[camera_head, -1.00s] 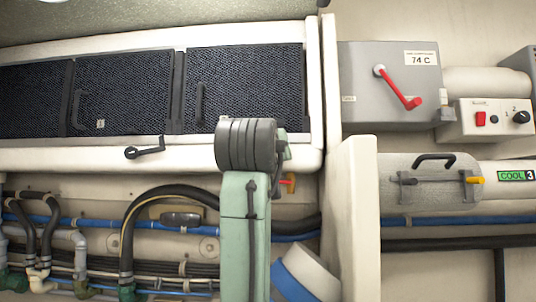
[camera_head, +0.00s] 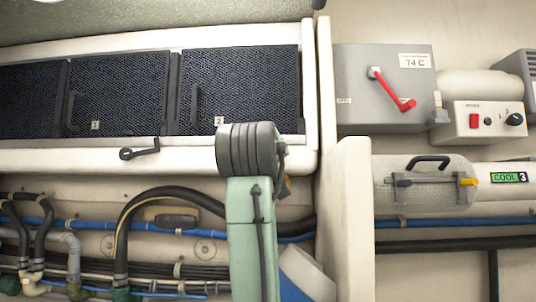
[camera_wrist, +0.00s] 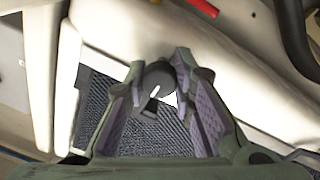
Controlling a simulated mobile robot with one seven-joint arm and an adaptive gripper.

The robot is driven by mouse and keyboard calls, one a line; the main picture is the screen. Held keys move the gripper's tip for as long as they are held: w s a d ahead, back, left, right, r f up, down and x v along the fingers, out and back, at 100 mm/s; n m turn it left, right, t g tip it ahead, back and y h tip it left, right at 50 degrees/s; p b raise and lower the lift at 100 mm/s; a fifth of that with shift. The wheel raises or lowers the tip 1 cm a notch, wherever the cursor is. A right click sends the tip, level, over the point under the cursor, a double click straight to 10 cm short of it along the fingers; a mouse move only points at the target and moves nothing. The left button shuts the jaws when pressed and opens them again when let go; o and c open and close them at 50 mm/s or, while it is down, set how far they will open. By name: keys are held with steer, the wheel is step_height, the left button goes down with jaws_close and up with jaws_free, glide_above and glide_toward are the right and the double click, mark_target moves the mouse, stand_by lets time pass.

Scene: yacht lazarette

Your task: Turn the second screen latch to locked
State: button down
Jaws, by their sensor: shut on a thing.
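The second screen (camera_head: 240,85), a dark mesh panel marked 2, is in the head view, and its mesh also shows in the wrist view (camera_wrist: 170,138). Its latch is hidden behind my arm in the head view. In the wrist view a dark round latch knob (camera_wrist: 158,76) with a white mark sits between the fingertips of my gripper (camera_wrist: 161,66). The gripper is shut on this knob, a finger on each side. The latch's exact angle is hard to read. The first screen (camera_head: 120,88) has a black crank-shaped latch (camera_head: 140,150) below it.
A cream frame (camera_head: 80,157) borders the screens. Hoses and pipes (camera_head: 170,195) run below. A cream upright partition (camera_head: 350,210) stands right of my arm. Beyond it are a grey box with a red lever (camera_head: 392,90) and a cylinder with a black handle (camera_head: 428,162).

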steer(key=c, duration=1.3)
jaws_free()
steer(key=shift+c, duration=0.2)
steer(key=s+a+f, duration=0.1)
steer(key=s, duration=1.1)
steer(key=shift+f, duration=0.1)
